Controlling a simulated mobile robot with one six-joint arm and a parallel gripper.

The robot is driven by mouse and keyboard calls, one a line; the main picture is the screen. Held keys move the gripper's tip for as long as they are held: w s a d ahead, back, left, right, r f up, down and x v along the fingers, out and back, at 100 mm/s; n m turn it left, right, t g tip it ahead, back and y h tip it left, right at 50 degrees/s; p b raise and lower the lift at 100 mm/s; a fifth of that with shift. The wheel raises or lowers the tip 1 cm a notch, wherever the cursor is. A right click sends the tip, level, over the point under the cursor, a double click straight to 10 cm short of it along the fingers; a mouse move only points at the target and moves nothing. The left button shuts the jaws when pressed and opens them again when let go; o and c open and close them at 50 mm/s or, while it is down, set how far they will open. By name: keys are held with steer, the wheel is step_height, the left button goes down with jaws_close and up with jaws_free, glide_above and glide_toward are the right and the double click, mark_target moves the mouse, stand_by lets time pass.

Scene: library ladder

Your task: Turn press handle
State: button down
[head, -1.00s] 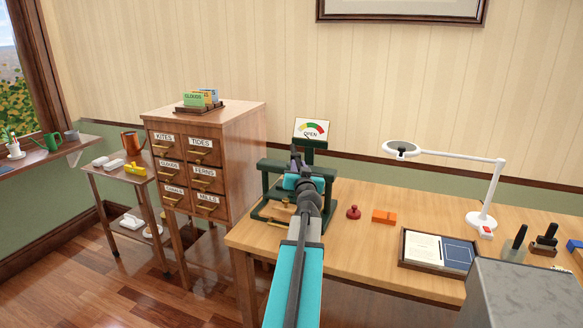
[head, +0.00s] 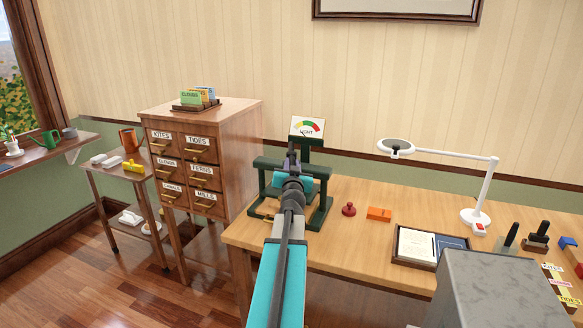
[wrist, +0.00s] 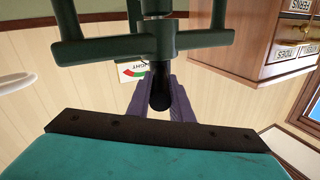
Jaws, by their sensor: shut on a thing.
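The dark green press (head: 322,208) stands at the left end of the wooden desk, mostly behind my arm. A gauge card (head: 307,127) on its post reads what looks like "LIGHT". My gripper (head: 291,158) is at the upper middle of the press. In the wrist view, which is upside down, the gripper's two grey-purple fingers (wrist: 162,100) are shut on the dark end of the press handle (wrist: 160,92). Green bars and a hub of the press (wrist: 165,40) show just beyond. The rest of the handle is mostly hidden.
A red knob-shaped piece (head: 348,209) and an orange block (head: 379,214) lie right of the press. A framed tray (head: 399,262), a white lamp (head: 480,216) and stamps are farther right. A drawer cabinet (head: 233,150) stands close on the left.

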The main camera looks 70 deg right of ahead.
steer(key=c, duration=1.6)
jaws_free()
steer(key=shift+w+f, duration=0.1)
steer(key=b+v, duration=0.6)
steer(key=v, duration=0.2)
steer(key=shift+a, duration=0.1)
steer(key=a+b, duration=0.1)
steer(key=b, duration=0.5)
steer(key=s+a+b, duration=0.1)
steer(key=b, duration=0.6)
steer(key=shift+a+f, duration=0.1)
steer(key=shift+a, duration=0.2)
